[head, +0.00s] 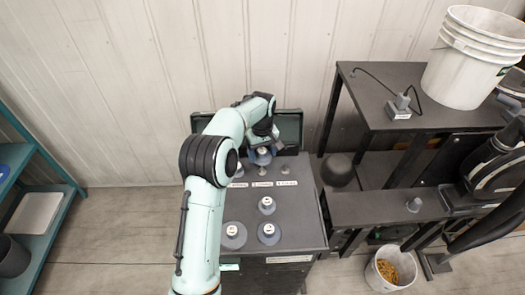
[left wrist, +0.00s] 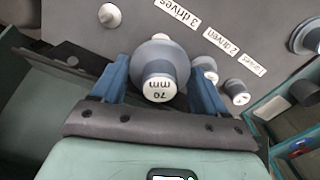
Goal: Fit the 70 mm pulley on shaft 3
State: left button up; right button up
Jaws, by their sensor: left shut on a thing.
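My left gripper (left wrist: 155,80) is shut on the 70 mm pulley (left wrist: 160,62), a blue-grey disc with a white end marked "70 mm" that faces the left wrist camera. In the head view the pulley (head: 261,156) is at the back of the dark cabinet top, by the row of labelled shafts. The labels read 1, 2 driven and 3 drives. My right gripper is not in view.
Several more pulleys (head: 233,236) lie on the front of the cabinet top (head: 300,222). A green open case (head: 290,123) is behind. A dark bench (head: 385,207) stands at the right, a bucket (head: 390,268) below it. Teal shelves (head: 62,190) are far left.

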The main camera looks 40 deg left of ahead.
pick_arm(q)
jog(key=shift+f+b, duration=0.65)
jog(key=shift+f, duration=1.2)
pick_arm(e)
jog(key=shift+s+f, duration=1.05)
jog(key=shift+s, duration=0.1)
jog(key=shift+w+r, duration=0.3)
pick_arm(q)
jog(key=shift+s+f, duration=0.1)
jog(key=shift+f, duration=1.8)
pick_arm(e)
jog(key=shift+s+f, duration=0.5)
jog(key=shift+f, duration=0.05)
pick_arm(q)
jog(key=o, duration=1.1)
jog(key=shift+r, duration=0.1)
notch_tip(320, 180, up, 13)
jog(key=shift+f+p, duration=0.1)
jog(key=shift+p, duration=0.5)
jog(key=shift+r, duration=0.2)
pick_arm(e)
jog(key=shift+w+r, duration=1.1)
